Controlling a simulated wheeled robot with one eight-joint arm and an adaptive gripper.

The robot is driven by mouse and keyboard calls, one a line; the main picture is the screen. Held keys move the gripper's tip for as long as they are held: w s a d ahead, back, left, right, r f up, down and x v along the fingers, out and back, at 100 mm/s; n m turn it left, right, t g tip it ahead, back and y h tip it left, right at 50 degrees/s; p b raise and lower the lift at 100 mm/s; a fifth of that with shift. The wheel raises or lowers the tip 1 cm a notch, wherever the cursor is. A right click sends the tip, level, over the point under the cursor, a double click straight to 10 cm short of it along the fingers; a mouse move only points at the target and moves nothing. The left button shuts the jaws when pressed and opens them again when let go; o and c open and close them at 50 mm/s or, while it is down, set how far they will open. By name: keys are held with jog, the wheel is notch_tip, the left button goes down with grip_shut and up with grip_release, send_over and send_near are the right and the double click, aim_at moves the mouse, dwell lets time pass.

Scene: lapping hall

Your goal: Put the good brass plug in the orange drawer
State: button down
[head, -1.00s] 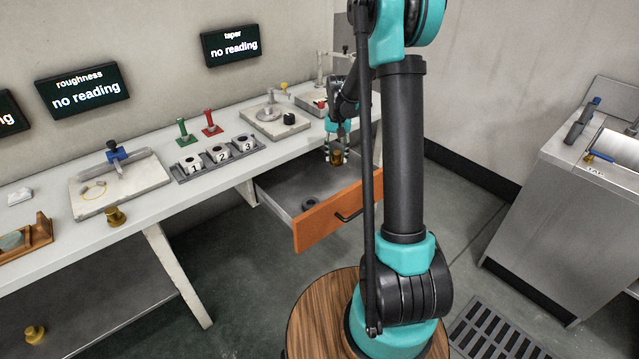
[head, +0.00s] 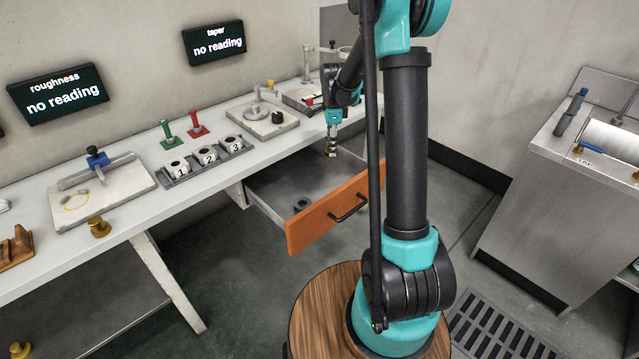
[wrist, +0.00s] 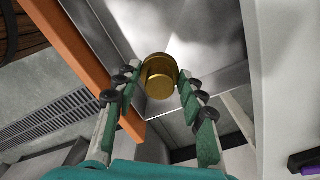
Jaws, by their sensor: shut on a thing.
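My gripper (head: 331,148) is above the orange drawer (head: 335,212), which stands open under the bench. It is shut on a brass plug (wrist: 159,76), whose round end shows between the fingertips in the wrist view. The drawer's grey floor and orange front (wrist: 70,50) lie below and beside the plug in that view. Another brass plug (head: 99,227) stands at the bench's front edge, and one more (head: 20,350) is low at the bottom left.
The bench (head: 140,225) carries a rack (head: 208,160) of parts numbered 1, 2 and 3, green and red plugs (head: 197,128), and stone plates. Screens (head: 58,93) on the wall read "no reading". A steel sink cabinet (head: 560,180) stands at the right.

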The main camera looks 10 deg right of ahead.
aim_at(330, 189)
notch_tip(330, 189, down, 17)
jog(key=shift+r, duration=0.1)
dwell(0.4)
jog(key=c, duration=0.9)
grip_release()
